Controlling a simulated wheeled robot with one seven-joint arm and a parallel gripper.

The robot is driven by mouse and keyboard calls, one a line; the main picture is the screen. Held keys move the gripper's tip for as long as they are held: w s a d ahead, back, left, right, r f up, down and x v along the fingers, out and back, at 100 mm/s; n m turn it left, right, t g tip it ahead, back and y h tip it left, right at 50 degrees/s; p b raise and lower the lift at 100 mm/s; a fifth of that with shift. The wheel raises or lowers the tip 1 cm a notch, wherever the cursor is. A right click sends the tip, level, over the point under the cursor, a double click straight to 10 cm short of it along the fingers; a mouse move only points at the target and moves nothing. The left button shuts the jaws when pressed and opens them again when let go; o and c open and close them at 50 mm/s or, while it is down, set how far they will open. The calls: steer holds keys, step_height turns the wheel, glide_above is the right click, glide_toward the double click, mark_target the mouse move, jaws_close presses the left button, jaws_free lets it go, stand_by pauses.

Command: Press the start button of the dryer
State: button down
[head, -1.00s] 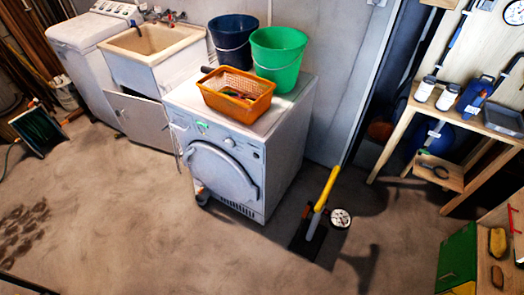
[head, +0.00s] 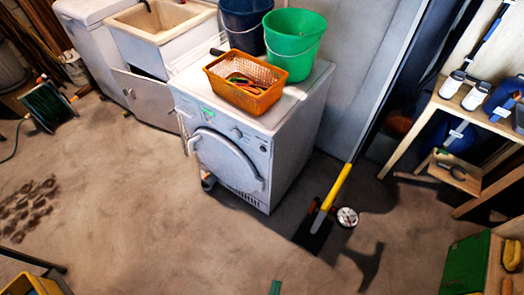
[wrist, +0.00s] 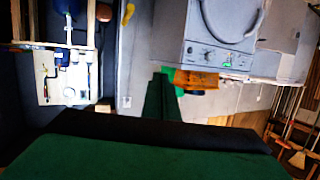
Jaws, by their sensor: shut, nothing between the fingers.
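The white dryer (head: 295,155) stands by the back wall, its round door facing me. Its control panel (head: 222,122) runs along the top of the front, with a small green light on the left and a knob right of the middle. I cannot pick out the start button for certain. The wrist view shows the dryer (wrist: 218,28) upside down, with its panel and green light. My gripper's green fingers (wrist: 160,98) are shut and empty, well short of the dryer. Their tip shows at the bottom edge of the head view (head: 275,287).
On the dryer stand an orange basket (head: 246,93), a green bucket (head: 291,50) and a dark blue bucket (head: 243,25). A yellow-handled tool (head: 335,187) stands at its right. A wooden shelf (head: 455,105) is further right. The floor in front is clear.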

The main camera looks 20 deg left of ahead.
mark_target(263, 150)
steer(key=w+a+f+m+y, duration=0.15)
steer(key=w+a+f, duration=0.25)
steer(key=w+f, duration=0.5)
steer(key=w+a+y, duration=0.1)
steer(key=w+a, duration=0.4)
steer(key=w, duration=0.4)
steer(key=w+a+f+y, duration=0.1)
steer(key=w+a, duration=0.4)
steer(key=w, duration=0.5)
steer(key=w+a+y, duration=0.3)
steer(key=w+a, duration=0.3)
steer(key=w, duration=0.4)
steer(key=shift+f+g, duration=0.15)
steer(key=shift+g, duration=0.15)
steer(key=shift+w+m+y, duration=0.2)
steer(key=shift+m+y, duration=0.05)
steer(key=w+d, duration=0.3)
steer(key=w, duration=0.5)
steer(key=shift+w+d, duration=0.25)
steer(key=shift+w, duration=0.55)
stand_by(0.3)
steer(key=shift+s, duration=0.1)
steer(key=shift+s+a, duration=0.25)
steer(key=shift+s, duration=0.4)
